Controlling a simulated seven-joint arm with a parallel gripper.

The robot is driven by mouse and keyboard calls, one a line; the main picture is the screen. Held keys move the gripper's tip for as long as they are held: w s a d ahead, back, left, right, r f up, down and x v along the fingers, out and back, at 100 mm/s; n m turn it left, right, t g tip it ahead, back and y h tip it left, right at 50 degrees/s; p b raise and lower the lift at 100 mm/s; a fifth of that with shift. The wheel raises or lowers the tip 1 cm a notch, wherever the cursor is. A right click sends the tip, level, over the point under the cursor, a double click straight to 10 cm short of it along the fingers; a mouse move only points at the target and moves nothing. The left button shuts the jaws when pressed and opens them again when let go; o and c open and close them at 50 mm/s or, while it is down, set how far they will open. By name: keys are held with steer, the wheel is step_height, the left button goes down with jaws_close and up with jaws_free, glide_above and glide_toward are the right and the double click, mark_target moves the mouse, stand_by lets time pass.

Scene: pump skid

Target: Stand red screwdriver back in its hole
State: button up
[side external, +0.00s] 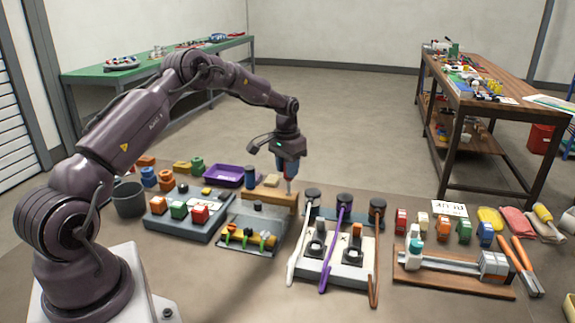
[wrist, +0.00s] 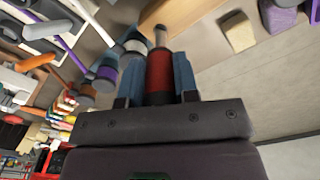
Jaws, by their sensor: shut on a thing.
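My gripper (side external: 288,168) is shut on the red screwdriver and points down in the side external view. In the wrist view, the screwdriver's red handle (wrist: 160,74) sits between the two blue fingers, with its grey shaft (wrist: 160,36) extending away from me. In the side view the screwdriver hangs roughly upright, and its shaft (side external: 289,186) reaches down to the right end of the tan wooden block (side external: 270,196). I cannot tell whether the shaft tip is in a hole; the hole itself is not visible.
A purple tray (side external: 222,177) lies behind and left of the block. A grey plate with coloured parts (side external: 248,236) lies in front. Open floor lies behind the table.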

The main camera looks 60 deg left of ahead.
steer(key=shift+f, duration=2.1)
steer(key=o, duration=1)
step_height(320, 180, up, 13)
steer(key=shift+s+r, duration=0.1)
steer(key=shift+s, duration=0.05)
